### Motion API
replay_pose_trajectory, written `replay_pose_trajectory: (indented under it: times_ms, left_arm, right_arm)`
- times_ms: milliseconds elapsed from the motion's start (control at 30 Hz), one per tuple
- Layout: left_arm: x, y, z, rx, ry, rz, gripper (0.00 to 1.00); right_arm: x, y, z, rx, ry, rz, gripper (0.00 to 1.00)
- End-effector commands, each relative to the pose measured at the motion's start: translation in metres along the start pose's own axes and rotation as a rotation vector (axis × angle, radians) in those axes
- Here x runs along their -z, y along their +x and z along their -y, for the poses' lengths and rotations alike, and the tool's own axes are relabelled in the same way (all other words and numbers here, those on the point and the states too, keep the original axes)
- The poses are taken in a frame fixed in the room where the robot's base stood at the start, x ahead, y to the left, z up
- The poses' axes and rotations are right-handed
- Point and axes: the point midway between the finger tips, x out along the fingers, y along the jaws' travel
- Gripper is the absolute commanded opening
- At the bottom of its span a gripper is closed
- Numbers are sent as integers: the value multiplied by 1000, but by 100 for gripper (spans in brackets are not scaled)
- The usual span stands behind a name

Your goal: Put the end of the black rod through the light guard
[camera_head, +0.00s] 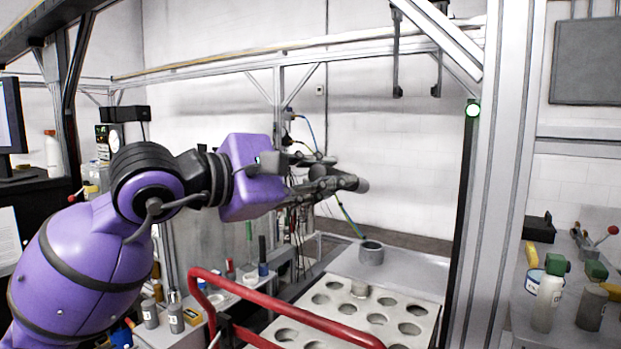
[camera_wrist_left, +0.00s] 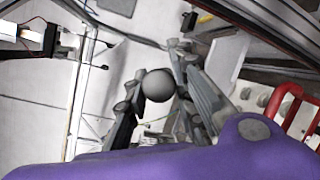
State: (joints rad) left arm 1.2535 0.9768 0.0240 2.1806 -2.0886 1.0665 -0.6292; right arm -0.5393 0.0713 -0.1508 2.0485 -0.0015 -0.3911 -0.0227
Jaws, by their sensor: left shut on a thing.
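My left gripper (camera_head: 338,182) reaches in from the left and is shut on the black rod (camera_wrist_left: 158,85). In the left wrist view the rod's end is a dark grey round shape between the two fingers. My right gripper is not in view.
A white tray with round holes (camera_head: 378,318) lies below right of the gripper, with a grey cup (camera_head: 371,252) behind it. A red handle rail (camera_head: 290,312) crosses in front. A thick metal post (camera_head: 498,190) stands at right. Bottles (camera_head: 546,303) stand beyond it.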

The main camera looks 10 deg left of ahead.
Motion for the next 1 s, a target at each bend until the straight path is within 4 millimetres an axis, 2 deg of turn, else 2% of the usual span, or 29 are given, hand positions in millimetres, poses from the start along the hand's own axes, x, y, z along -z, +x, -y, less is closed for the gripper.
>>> replay_pose_trajectory:
  times_ms: [600,800,1000]
  left_arm:
    - [16,67,-21,-3,0,1,0]
    - [20,78,-22,-2,1,1,0]
    - [21,81,-23,-2,1,1,0]
  right_arm:
    - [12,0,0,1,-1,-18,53]
    - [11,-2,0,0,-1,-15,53]
    - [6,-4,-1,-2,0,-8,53]
